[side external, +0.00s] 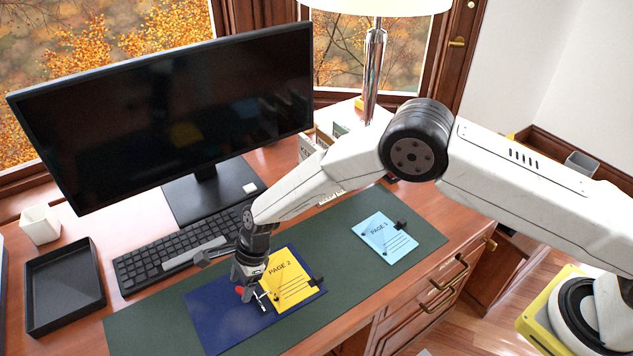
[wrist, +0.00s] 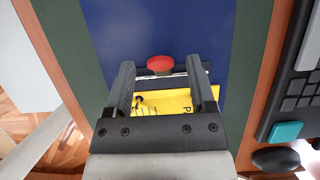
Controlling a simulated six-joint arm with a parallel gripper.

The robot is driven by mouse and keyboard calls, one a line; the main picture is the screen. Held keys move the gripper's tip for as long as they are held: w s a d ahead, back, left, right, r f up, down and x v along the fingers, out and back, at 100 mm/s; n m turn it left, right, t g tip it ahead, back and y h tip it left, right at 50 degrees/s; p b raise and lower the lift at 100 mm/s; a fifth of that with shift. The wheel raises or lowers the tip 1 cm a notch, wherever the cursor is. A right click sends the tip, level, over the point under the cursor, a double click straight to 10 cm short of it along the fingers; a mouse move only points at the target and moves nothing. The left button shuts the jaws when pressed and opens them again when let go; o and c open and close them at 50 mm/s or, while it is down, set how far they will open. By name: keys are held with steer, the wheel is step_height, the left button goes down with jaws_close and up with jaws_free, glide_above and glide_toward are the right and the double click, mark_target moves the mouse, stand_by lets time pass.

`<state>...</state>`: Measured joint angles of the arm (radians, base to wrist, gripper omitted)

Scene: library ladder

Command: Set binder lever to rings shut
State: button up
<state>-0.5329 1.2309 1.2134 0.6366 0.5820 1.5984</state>
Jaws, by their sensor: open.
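The blue binder (side external: 222,318) lies open on the green desk mat, and its cover also fills the upper middle of the wrist view (wrist: 165,25). A yellow sheet marked PAGE 2 (side external: 292,285) lies on its right part, with a black tab at the sheet's edge. A red lever knob (side external: 239,290) sits by the metal ring strip (side external: 263,299); the knob shows clearly in the wrist view (wrist: 160,63). My gripper (side external: 245,288) is open and points down at the lever. In the wrist view its fingers lie either side of the knob. Whether the rings are open or shut is unclear.
A keyboard (side external: 150,263) is close behind my gripper. The monitor (side external: 180,110) stands further back. A black tray (side external: 64,287) and white cup (side external: 40,224) are at left.

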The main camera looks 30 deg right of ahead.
steer(key=shift+x, duration=1)
steer(key=shift+r, duration=0.1)
jaws_close()
